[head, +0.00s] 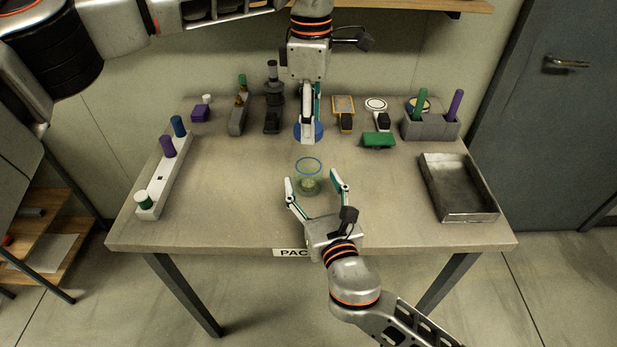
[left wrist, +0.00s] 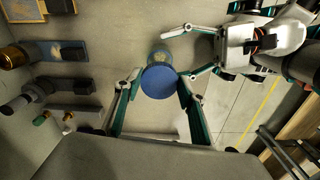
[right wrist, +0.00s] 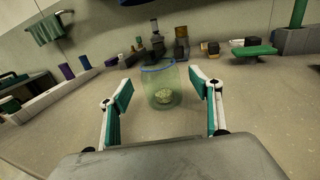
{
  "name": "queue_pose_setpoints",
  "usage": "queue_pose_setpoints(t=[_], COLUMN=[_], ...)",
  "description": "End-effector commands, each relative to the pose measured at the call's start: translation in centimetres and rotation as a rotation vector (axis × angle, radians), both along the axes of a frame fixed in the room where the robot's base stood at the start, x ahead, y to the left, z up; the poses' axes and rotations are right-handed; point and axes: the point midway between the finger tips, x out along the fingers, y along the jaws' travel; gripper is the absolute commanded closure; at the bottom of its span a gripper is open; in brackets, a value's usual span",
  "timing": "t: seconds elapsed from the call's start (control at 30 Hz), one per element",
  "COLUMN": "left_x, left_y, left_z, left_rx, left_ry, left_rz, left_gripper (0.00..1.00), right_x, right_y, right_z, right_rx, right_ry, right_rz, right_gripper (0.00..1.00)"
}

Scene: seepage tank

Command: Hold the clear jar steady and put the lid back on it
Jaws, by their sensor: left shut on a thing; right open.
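The clear jar (head: 308,179) stands upright on the table, with a blue rim and something pale green inside. It also shows in the right wrist view (right wrist: 160,88), its top uncovered. My right gripper (head: 313,181) is open, its fingers on either side of the jar with visible gaps. My left gripper (head: 308,139) is shut on the round blue lid (left wrist: 160,82), holding it behind the jar in the head view. In the left wrist view the lid hides part of the jar (left wrist: 157,57).
A white rack (head: 163,181) with coloured pegs stands at the left. A grey tray (head: 458,187) lies at the right. Small tools and a grey holder (head: 430,127) line the back. The table's middle around the jar is clear.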

Motion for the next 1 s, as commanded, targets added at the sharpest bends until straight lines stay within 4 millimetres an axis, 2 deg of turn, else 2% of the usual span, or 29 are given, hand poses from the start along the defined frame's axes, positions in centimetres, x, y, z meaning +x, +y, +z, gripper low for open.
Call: queue_pose_setpoints(t=[0.1, 0.23, 0.63, 0.67, 0.87, 1.0], left_x=[0.0, 0.0, 0.0, 0.0, 0.0, 0.0], left_y=[0.0, 0.0, 0.0, 0.0, 0.0, 0.0], left_z=[0.0, 0.0, 0.0, 0.0, 0.0, -0.4], left_rx=[0.0, 0.0, 0.0, 0.0, 0.0, 0.0], left_ry=[0.0, 0.0, 0.0, 0.0, 0.0, 0.001], left_rz=[0.0, 0.0, 0.0, 0.0, 0.0, -0.001], left_gripper=[0.7, 0.7, 0.7, 0.7, 0.7, 0.7], right_x=[1.6, 2.6, 3.0, 3.0, 3.0, 3.0], right_y=[0.5, 0.7, 0.8, 0.8, 0.8, 0.8], right_z=[0.1, 0.0, 0.0, 0.0, 0.0, 0.0], right_rx=[0.001, 0.0, 0.001, 0.001, 0.001, 0.001], right_ry=[-0.002, -0.001, 0.0, 0.0, 0.0, 0.0], right_rz=[0.0, 0.0, 0.0, 0.0, 0.0, 0.0], right_gripper=[0.36, 0.36, 0.36, 0.42, 0.94, 0.95])
